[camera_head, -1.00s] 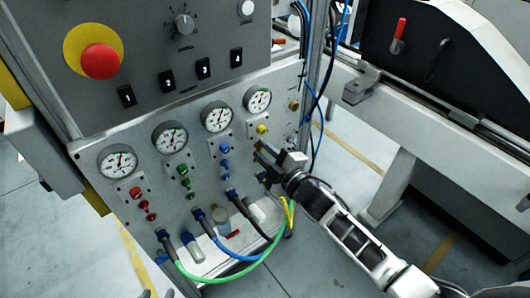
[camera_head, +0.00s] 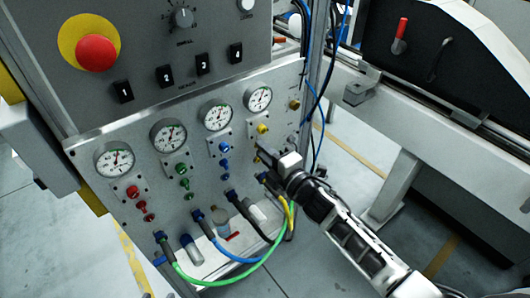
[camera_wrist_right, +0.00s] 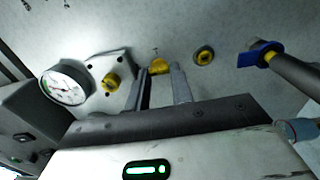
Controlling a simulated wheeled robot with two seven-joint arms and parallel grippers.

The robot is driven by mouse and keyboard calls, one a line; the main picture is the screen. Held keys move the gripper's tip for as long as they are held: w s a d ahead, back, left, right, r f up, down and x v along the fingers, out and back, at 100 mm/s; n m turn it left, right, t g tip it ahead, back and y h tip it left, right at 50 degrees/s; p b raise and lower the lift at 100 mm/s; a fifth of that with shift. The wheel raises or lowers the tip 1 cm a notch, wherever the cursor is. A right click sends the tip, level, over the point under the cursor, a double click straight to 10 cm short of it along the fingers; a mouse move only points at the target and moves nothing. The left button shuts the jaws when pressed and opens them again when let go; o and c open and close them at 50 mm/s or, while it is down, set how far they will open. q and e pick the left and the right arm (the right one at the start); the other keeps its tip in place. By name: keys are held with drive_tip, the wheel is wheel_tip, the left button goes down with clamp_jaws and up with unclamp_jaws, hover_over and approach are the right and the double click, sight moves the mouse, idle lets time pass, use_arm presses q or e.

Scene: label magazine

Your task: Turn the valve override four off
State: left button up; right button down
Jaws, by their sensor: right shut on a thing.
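The fourth column of the grey panel (camera_head: 140,215) has a gauge (camera_head: 259,99), a yellow knob on a plate (camera_head: 262,128) and a small yellow valve lever (camera_wrist_right: 159,65) below them. My right gripper (camera_head: 262,150) reaches in from the lower right and is shut on this lever. In the right wrist view the lever shows between the two fingertips (camera_wrist_right: 162,76); its exact turn angle is hard to tell. My left gripper is not in view.
Red, green and blue valves with gauges stand to the left. Below are hose ports, including a yellow one (camera_wrist_right: 203,55), with green (camera_head: 220,278), blue and black hoses hanging close under my gripper. Numbered black switches (camera_head: 203,65) and a red emergency button (camera_head: 96,52) sit above.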

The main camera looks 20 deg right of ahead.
drive_tip(key=shift+f, duration=0.1)
drive_tip(key=c, duration=1.2)
unclamp_jaws()
drive_tip(key=b+v, duration=0.1)
drive_tip(key=v, duration=1.5)
drive_tip(key=s+a+f+m+g+h, duration=0.1)
drive_tip(key=s+a+f+m+g, duration=0.2)
drive_tip(key=m, duration=0.7)
drive_tip(key=s+a+f+m+g+h, duration=0.2)
drive_tip(key=s+f+m, duration=0.4)
drive_tip(key=m, duration=0.3)
drive_tip(key=shift+a+f+m+g, duration=0.25)
drive_tip(key=shift+a+m+g, duration=0.15)
drive_tip(key=shift+a+g, duration=0.45)
